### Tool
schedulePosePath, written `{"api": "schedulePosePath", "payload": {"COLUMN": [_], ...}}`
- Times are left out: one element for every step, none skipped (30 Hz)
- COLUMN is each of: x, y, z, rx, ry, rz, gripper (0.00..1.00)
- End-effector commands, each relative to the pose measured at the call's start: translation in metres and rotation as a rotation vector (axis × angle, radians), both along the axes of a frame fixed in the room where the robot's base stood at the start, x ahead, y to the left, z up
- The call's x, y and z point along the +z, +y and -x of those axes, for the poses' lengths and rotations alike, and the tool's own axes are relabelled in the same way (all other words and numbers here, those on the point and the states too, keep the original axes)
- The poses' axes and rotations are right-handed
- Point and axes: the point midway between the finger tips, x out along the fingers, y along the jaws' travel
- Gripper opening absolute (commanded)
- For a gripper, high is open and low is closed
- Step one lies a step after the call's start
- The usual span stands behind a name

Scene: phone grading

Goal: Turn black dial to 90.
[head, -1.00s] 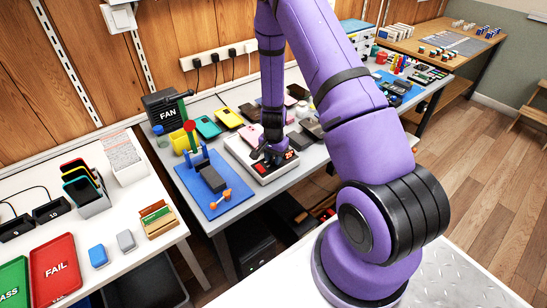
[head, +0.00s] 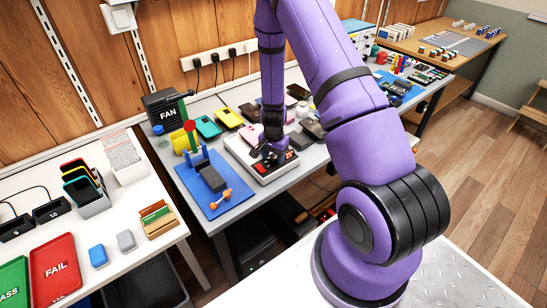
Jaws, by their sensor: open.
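A white box-shaped device (head: 262,171) with a small red lit display (head: 289,155) stands on the grey workbench. My gripper (head: 264,158) points down at the top of this device, just left of the display. Its jaws are dark and open, low over or around the spot they cover. The black dial cannot be made out; the dark fingers hide that part of the device top. The digits on the display are too small to read. Whether the fingers touch the dial cannot be told.
A blue mat (head: 213,190) with a dark block and an orange piece lies left of the device. Several phones, including a yellow one (head: 228,117), lie behind it. A FAN box (head: 167,112) stands back left. A red FAIL tray (head: 55,268) is on the white table.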

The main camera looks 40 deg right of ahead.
Motion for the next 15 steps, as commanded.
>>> {"api": "schedulePosePath", "payload": {"x": [0.006, 0.01, 0.016, 0.021, 0.026, 0.034, 0.039, 0.045, 0.052, 0.057, 0.063, 0.069, 0.074, 0.078, 0.083], "y": [0.0, 0.0, 0.001, 0.001, 0.0, 0.0, 0.001, 0.001, 0.001, 0.001, 0.001, 0.001, 0.0, 0.001, 0.001], "z": [-0.001, -0.001, -0.001, -0.001, -0.001, -0.001, -0.001, -0.001, -0.001, -0.001, -0.001, -0.001, -0.001, -0.001, -0.001], "rx": [0.001, 0.001, 0.001, 0.001, 0.001, 0.001, 0.001, 0.001, 0.002, 0.002, 0.003, 0.002, 0.002, 0.002, 0.002], "ry": [-0.003, -0.003, -0.004, -0.004, -0.004, -0.004, -0.004, -0.004, -0.003, -0.003, -0.004, -0.003, -0.003, -0.004, -0.003], "rz": [0.001, 0.001, 0.0, 0.0, 0.001, 0.001, 0.0, 0.001, 0.001, 0.001, 0.001, 0.001, 0.001, 0.0, 0.001], "gripper": [0.55, 0.55, 0.55, 0.55, 0.55, 0.55, 0.55, 0.55, 0.55, 0.55, 0.55, 0.55, 0.55, 0.55, 0.55]}}
